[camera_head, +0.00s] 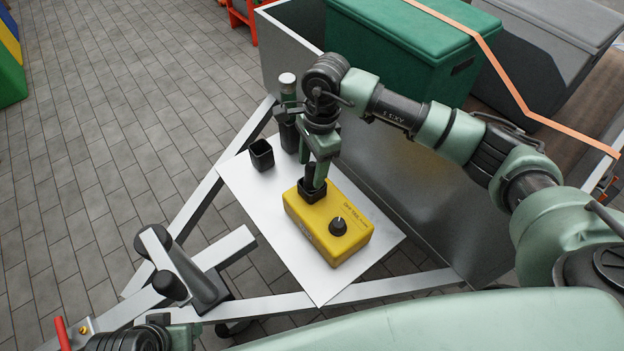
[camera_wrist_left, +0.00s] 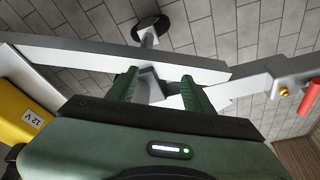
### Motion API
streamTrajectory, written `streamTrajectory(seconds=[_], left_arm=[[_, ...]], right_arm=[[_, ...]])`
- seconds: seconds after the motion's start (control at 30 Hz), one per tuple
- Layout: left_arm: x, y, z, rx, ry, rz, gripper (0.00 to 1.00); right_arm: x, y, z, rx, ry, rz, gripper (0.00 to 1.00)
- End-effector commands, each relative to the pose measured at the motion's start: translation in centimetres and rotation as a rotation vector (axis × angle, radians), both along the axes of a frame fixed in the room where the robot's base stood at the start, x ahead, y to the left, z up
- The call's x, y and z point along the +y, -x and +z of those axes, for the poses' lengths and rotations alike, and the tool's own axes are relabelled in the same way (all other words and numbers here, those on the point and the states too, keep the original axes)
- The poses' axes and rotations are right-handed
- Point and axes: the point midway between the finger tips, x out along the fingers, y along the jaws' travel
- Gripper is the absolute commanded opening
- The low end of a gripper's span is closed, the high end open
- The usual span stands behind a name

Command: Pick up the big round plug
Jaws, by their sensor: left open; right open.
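A yellow box (camera_head: 320,245) stands on a white board. A round black knob-like part (camera_head: 338,226) sits on its top, and a black square-based part (camera_head: 309,193) with a dark upright piece stands at its far corner. I cannot tell for sure which is the big round plug. My right gripper (camera_head: 314,182) points down over the square-based part, its open fingers beside the dark upright piece; whether they touch it is unclear. My left gripper (camera_wrist_left: 158,88) is open and empty in the left wrist view, near metal frame bars. The yellow box (camera_wrist_left: 22,118) also shows there at the left.
The white board (camera_head: 270,210) rests on a metal frame (camera_head: 285,305). A grey wall (camera_head: 400,215) rises behind my right arm, with a green case (camera_head: 405,60) beyond.

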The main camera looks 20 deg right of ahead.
Motion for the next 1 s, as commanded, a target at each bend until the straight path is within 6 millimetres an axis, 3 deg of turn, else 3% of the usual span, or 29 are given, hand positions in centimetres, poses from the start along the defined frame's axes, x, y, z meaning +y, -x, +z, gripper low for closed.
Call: streamTrajectory(seconds=[0.07,0.2,0.27,0.67,0.73,1.0], left_arm=[[0.0,0.0,0.0,0.000,0.000,0.000,0.52],[0.0,0.0,0.0,0.000,0.000,0.000,0.52],[0.0,0.0,0.0,0.000,0.000,0.000,0.52],[0.0,0.0,0.1,-0.001,0.000,0.000,0.52],[0.0,-0.1,0.1,-0.004,0.001,0.000,0.52],[-0.2,-0.7,-3.3,0.019,0.000,-0.002,0.52]], right_arm=[[0.0,0.0,0.0,0.000,0.000,0.000,0.51],[0.0,0.0,0.0,0.000,0.000,0.000,0.12],[0.0,0.0,0.1,0.000,0.000,0.000,0.00],[0.0,-0.1,0.6,-0.003,0.000,0.001,0.00],[0.0,-0.2,1.5,-0.006,-0.001,0.001,0.00],[0.0,-0.2,6.9,-0.006,-0.001,0.001,0.00]])
